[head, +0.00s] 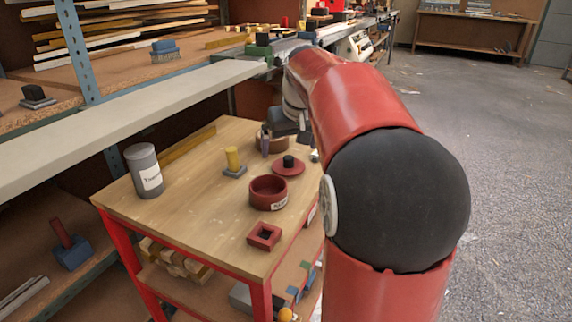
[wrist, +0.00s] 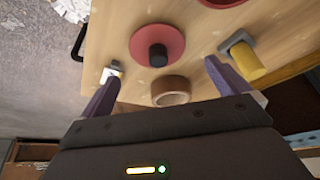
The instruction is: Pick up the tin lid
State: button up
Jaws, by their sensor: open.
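The tin lid is a flat red disc with a black knob (head: 287,167), lying on the wooden top of a red-framed cart. It also shows in the wrist view (wrist: 172,37), beyond the fingertips. The red tin (head: 268,193), open and with a white label, stands beside the lid. My gripper (wrist: 161,72) is open, with its two purple fingers apart and nothing held between them. In the head view my gripper (head: 275,146) is partly hidden by my arm and is above the cart top, behind the lid.
A brown ring (wrist: 171,91) is near the fingers. A yellow post on a grey base (head: 233,161), a grey labelled jar (head: 146,171) and a red square block (head: 263,236) share the cart top (head: 195,219). A long grey shelf edge (head: 120,118) runs behind the cart.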

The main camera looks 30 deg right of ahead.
aim_at(289, 157)
jog(key=x, duration=0.5)
jog(key=shift+s+f, duration=0.1)
jog(key=shift+s, duration=0.05)
jog(key=c, duration=1.1)
